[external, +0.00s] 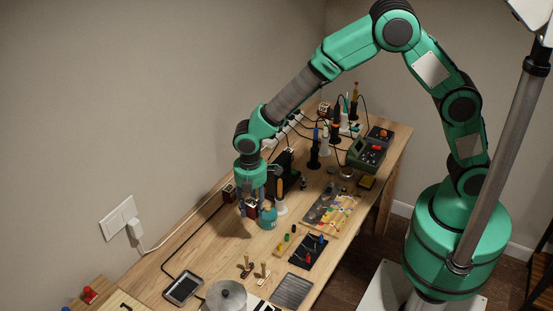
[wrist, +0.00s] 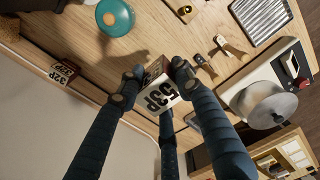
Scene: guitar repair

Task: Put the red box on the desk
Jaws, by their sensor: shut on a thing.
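A small dark red box (external: 251,210) with a white label reading 53P is between the fingers of my gripper (external: 254,200). In the wrist view the box (wrist: 160,88) sits tilted between the fingertips (wrist: 152,84), its label facing the camera. My gripper is shut on it and points down over the wooden desk (external: 205,249). I cannot tell whether the box touches the desk or hangs just above it. A second, similar red box (external: 229,193) stands behind, near the wall; in the wrist view it is at the left (wrist: 62,75).
A teal round container (external: 268,218) stands close beside the held box. Bottles, a soldering station (external: 367,152) and a parts tray (external: 332,208) crowd the right side. Bare wood shows left of my gripper.

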